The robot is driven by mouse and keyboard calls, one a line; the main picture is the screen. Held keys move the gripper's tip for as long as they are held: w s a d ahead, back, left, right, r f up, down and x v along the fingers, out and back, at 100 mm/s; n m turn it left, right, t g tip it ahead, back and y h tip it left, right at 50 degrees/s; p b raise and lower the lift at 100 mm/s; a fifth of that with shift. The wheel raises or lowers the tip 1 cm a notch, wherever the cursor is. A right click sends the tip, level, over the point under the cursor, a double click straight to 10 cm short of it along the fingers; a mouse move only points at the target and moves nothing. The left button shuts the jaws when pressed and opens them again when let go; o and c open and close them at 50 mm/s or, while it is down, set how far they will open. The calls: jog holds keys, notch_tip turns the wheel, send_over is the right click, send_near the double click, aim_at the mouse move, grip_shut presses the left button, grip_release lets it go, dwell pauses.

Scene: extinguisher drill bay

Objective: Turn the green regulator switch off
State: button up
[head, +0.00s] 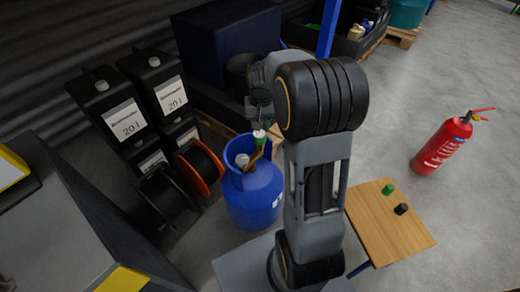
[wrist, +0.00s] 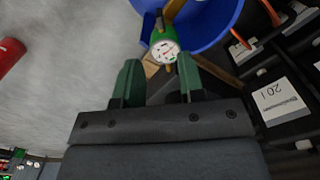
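The blue gas bottle (head: 253,200) stands on the floor left of my arm. Its green regulator (head: 259,140) with a pale top sits at the bottle's collar, just below my gripper. In the wrist view the green regulator (wrist: 160,36) shows a round white gauge face (wrist: 165,51) with red marks, at the rim of the blue bottle (wrist: 216,22). My gripper (wrist: 158,64) is open, its two green fingers apart and empty. The gauge lies just beyond the fingertips, roughly between them. I cannot make out the switch's position. My arm hides part of the bottle.
Black canisters (head: 122,115) and cable reels (head: 200,168) stand left of the bottle. A wooden-topped table (head: 385,235) with a green knob (head: 388,189) and a black knob (head: 401,209) is at right. A red extinguisher (head: 441,147) stands beyond, with open floor around it.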

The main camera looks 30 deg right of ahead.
aim_at(260, 144)
notch_tip(260, 144, down, 11)
jog(key=b, duration=0.3)
jog(key=shift+f, duration=0.2)
jog(key=shift+c, duration=0.4)
